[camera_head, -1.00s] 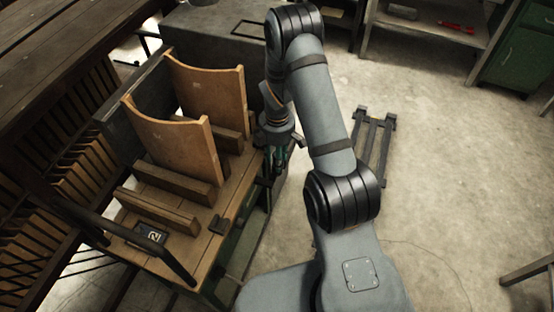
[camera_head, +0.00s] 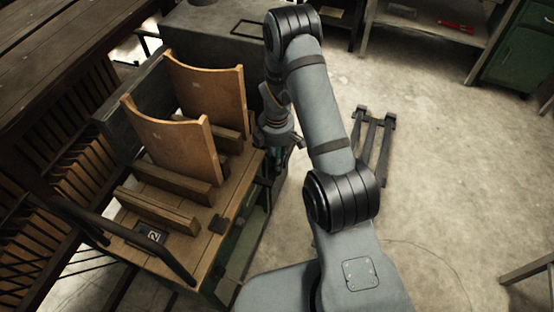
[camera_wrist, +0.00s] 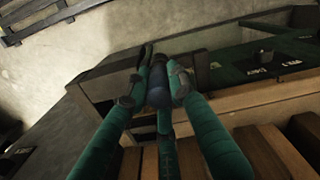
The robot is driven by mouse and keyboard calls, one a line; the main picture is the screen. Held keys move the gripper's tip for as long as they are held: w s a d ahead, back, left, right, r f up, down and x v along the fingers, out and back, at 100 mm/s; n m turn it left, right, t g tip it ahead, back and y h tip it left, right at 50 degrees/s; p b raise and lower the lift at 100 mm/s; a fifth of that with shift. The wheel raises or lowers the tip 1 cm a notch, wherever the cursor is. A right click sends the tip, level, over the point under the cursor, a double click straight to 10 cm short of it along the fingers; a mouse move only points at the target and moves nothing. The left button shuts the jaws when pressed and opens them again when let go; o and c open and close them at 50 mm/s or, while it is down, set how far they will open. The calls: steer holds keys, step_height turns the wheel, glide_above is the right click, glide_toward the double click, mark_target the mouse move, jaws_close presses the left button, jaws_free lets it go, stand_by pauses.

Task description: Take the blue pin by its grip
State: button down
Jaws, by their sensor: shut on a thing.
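My gripper (camera_head: 277,160) is low beside the right edge of the wooden cart in the head view, partly hidden by my own arm. In the wrist view its green fingers (camera_wrist: 156,84) are closed around a small, dark blue, rounded thing, which looks like the grip of the blue pin (camera_wrist: 158,97). The fingers cover much of it. The rest of the pin cannot be made out. The head view does not show the pin clearly.
The wooden cart (camera_head: 225,207) carries upright curved boards (camera_head: 180,146) and low slats, left of my gripper. A dark panel with white labels (camera_wrist: 258,72) is behind the fingers in the wrist view. A dark rack (camera_head: 373,145) lies on otherwise open floor at right.

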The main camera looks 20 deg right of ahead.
step_height(320, 180, up, 10)
stand_by(0.6)
